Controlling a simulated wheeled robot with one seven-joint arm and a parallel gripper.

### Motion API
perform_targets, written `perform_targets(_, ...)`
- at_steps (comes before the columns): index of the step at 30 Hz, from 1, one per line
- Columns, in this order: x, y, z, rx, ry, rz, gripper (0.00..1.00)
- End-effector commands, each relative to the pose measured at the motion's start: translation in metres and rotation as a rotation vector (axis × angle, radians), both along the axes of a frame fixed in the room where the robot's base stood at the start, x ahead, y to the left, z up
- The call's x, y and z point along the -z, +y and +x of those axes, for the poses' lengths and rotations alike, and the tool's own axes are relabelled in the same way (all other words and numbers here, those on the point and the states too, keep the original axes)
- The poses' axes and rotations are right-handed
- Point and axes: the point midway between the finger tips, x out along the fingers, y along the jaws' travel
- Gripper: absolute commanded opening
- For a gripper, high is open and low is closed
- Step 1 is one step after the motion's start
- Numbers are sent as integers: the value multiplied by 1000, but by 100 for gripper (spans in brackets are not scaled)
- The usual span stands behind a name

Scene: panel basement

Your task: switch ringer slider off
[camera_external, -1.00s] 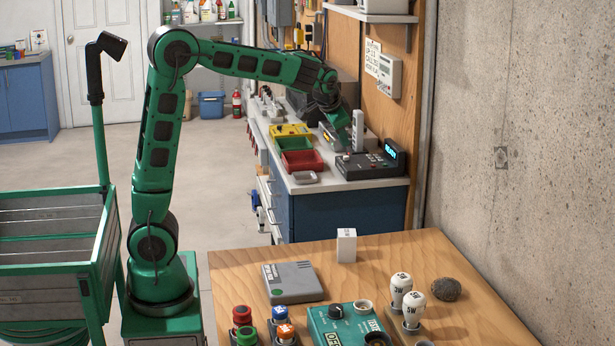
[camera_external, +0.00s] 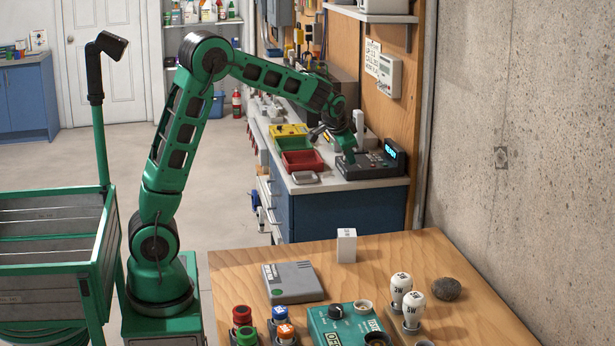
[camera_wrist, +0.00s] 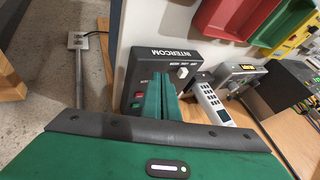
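The dark intercom (camera_external: 372,166) sits on the workbench, with a lit blue display raised at its right end in the external view. In the wrist view the intercom (camera_wrist: 150,62) shows its "INTERCOM" label, a white slider-like control (camera_wrist: 183,72) and small red and green buttons (camera_wrist: 137,99). I cannot read a ringer label or tell the slider's setting. My gripper (camera_external: 349,158) is low over the intercom's left part. In the wrist view its green fingers (camera_wrist: 161,78) are together, with nothing seen between them, just left of the white control. They hide part of the panel; contact is unclear.
A grey keypad handset (camera_wrist: 212,102) lies beside the intercom. Red (camera_external: 302,161) and green trays and a yellow box (camera_external: 290,130) stand to the left on the bench. The wooden wall panel (camera_external: 395,110) rises close behind on the right.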

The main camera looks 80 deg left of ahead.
Motion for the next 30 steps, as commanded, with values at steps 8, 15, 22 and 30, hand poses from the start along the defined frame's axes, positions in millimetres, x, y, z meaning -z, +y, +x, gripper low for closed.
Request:
perform_targets(8,0,27,-1,-2,0,0,0)
perform_targets(15,0,29,-1,-2,0,0,0)
perform_targets(22,0,34,-2,-5,1,0,0)
perform_targets(30,-1,58,-1,-3,0,1,0)
